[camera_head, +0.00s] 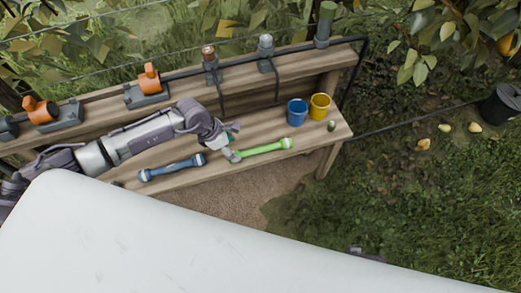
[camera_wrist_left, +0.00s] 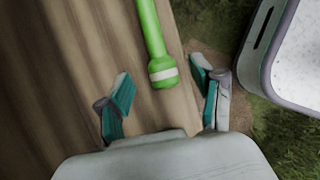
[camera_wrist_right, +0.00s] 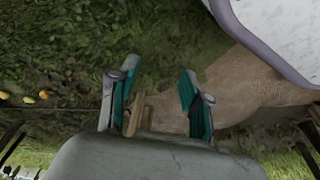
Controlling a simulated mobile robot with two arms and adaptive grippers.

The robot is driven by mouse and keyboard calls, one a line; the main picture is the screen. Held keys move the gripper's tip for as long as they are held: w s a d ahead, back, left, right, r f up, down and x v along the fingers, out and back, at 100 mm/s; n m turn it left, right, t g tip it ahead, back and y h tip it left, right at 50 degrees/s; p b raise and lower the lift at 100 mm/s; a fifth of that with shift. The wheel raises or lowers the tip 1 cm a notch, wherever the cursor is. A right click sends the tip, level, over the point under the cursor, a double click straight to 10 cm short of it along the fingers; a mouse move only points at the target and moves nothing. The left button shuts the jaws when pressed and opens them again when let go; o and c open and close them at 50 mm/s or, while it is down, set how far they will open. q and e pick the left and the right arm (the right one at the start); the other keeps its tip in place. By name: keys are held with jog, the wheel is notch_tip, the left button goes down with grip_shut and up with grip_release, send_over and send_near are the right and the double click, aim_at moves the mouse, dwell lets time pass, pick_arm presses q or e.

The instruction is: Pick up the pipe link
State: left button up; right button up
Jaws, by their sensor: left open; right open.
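A bright green pipe link (camera_head: 264,149), a bar with a knob at each end, lies on the wooden bench shelf. A blue pipe link (camera_head: 172,168) with pale bands lies to its left. My left gripper (camera_head: 233,142) is at the green link's left end. In the left wrist view, the left gripper (camera_wrist_left: 161,72) is open, and the green link's white-banded end (camera_wrist_left: 162,73) shows between its fingers, with gaps on both sides. My right gripper (camera_wrist_right: 158,70) is open and empty over ground in the right wrist view.
A blue cup (camera_head: 297,113) and a yellow cup (camera_head: 320,107) stand at the shelf's right end, near a small green fruit (camera_head: 332,126). Orange-topped fittings (camera_head: 149,80) line the raised back ledge. Grass to the right holds loose pears (camera_head: 424,144) and a dark bucket (camera_head: 503,105).

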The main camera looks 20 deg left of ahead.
aim_at(237, 152)
pick_arm(q)
jog(key=x, duration=0.3)
jog(key=b+x, duration=0.1)
jog(key=x, duration=0.1)
jog(key=shift+s+a+f, duration=0.1)
jog(key=shift+a+f, duration=0.05)
jog(key=shift+a, duration=0.1)
jog(key=shift+f, duration=0.2)
grip_shut()
pick_arm(e)
jog(key=r, duration=0.2)
jog(key=w+r, duration=0.1)
jog(key=r, duration=0.1)
jog(key=shift+w+r, duration=0.1)
jog(key=shift+w, duration=0.05)
pick_arm(q)
jog(key=shift+r, duration=0.2)
pick_arm(e)
jog(key=shift+a, duration=0.1)
